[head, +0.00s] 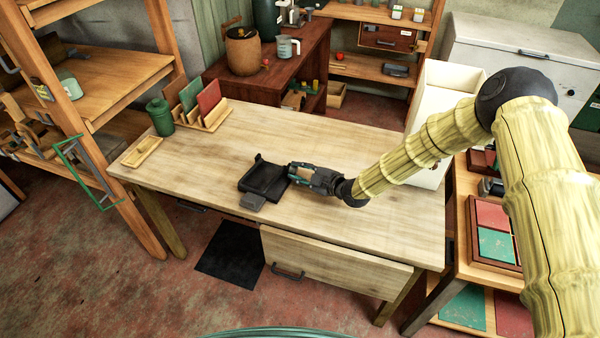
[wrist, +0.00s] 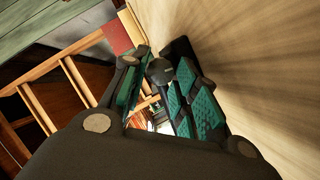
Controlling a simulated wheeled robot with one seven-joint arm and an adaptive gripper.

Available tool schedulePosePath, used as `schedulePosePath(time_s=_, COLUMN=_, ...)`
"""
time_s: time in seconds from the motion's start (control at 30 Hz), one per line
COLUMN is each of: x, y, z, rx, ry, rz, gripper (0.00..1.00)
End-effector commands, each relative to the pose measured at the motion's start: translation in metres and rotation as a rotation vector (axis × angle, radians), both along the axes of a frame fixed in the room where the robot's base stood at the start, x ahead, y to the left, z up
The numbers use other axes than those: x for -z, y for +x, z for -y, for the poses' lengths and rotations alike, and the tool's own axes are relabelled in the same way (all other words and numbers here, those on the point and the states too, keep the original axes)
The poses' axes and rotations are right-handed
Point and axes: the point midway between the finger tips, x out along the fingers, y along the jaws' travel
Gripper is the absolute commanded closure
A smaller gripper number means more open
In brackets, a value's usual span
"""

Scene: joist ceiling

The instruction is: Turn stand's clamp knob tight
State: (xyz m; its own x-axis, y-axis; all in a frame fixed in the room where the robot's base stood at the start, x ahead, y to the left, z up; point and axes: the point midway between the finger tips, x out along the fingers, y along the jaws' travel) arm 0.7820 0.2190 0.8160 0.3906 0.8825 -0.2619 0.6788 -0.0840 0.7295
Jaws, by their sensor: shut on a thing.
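The stand (head: 262,181) is a black, low holder with a raised back edge, on the middle of the wooden table. My gripper (head: 294,172) reaches in from the right, low over the table, with its fingertips at the stand's right side. In the wrist view my gripper (wrist: 160,82) shows two dark fingers with teal pads, shut on a dark rounded knob (wrist: 160,71) between the tips. The clamp knob is hidden by the fingers in the head view. How tight it sits cannot be told.
A small grey block (head: 252,201) lies against the stand's front. A wooden rack of coloured panels (head: 206,120), a green canister (head: 160,117) and a small wooden tray (head: 142,152) stand at the table's left. A white box (head: 428,110) is at the right. The table (head: 340,225) in front is clear.

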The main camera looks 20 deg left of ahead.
Motion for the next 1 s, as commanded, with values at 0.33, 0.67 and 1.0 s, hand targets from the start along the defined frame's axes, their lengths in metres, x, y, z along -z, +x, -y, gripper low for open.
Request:
schedulePosePath(time_s=0.33, x=0.0017, y=0.0019, z=0.0008, rx=-0.001, ry=0.015, rz=-0.135, gripper=0.94)
schedulePosePath(time_s=0.67, x=-0.0009, y=0.0041, z=0.0003, rx=-0.001, ry=0.044, rz=-0.364, gripper=0.94)
schedulePosePath(time_s=1.0, x=-0.0031, y=0.0067, z=0.0006, rx=-0.001, ry=0.072, rz=-0.606, gripper=0.94)
